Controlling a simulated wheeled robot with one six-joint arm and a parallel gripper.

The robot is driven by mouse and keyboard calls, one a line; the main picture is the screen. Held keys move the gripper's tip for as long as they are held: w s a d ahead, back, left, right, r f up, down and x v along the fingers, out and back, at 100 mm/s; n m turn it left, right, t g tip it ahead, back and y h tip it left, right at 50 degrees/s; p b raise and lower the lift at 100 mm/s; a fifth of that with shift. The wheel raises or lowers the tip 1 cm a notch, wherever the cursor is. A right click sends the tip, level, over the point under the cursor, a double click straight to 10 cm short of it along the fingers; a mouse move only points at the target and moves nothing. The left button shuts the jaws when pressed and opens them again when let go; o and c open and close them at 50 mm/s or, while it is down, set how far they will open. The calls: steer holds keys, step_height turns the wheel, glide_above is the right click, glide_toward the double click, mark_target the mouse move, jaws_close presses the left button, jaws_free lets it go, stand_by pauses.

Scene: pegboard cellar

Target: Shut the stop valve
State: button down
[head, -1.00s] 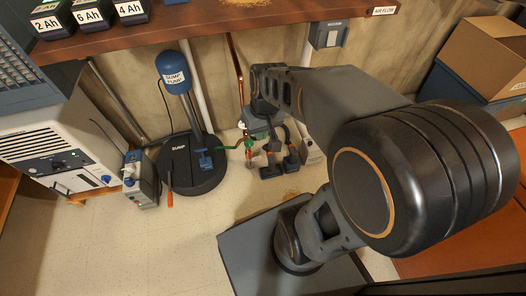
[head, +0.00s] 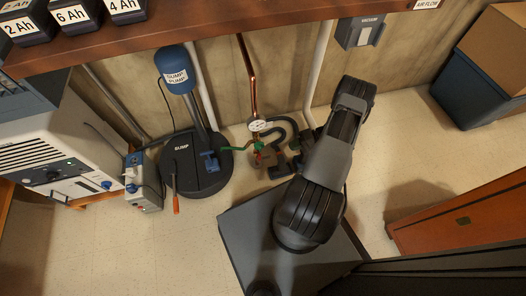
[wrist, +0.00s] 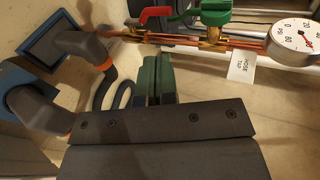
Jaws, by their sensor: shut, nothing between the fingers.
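In the wrist view, a copper pipe (wrist: 185,40) carries a red lever (wrist: 155,14), a green handle (wrist: 215,14) and a round white gauge (wrist: 298,38). A white tag reading HOSE TAP (wrist: 242,66) hangs below the pipe. I cannot tell from the labels in view which handle is the stop valve. In the head view, the gauge (head: 260,126), a green lever (head: 236,149) and red parts (head: 258,160) stand at the pipe's foot. My gripper (wrist: 155,62) is shut and empty, its green-sided fingers apart from the pipework.
The black sump lid (head: 195,180) with a blue pump (head: 176,70) is left of the pipework. A wooden shelf (head: 200,25) overhangs the back. Floor (head: 110,240) at the front left is clear.

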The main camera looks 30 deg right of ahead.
step_height(320, 180, down, 3)
steer(key=t, duration=0.1)
steer(key=b, duration=0.4)
glide_toward(260, 157)
steer(key=f+x, duration=0.1)
steer(key=x, duration=0.7)
steer(key=shift+w+d+f, duration=0.2)
steer(key=shift+d+f, duration=0.05)
steer(key=shift+d, duration=0.1)
steer(key=shift+r+p, duration=0.1)
steer(key=shift+p, duration=0.2)
steer(key=shift+w+a+h+p, duration=0.25)
steer(key=shift+a+h+p, duration=0.45)
steer(key=shift+a, duration=0.5)
steer(key=shift+r, duration=0.1)
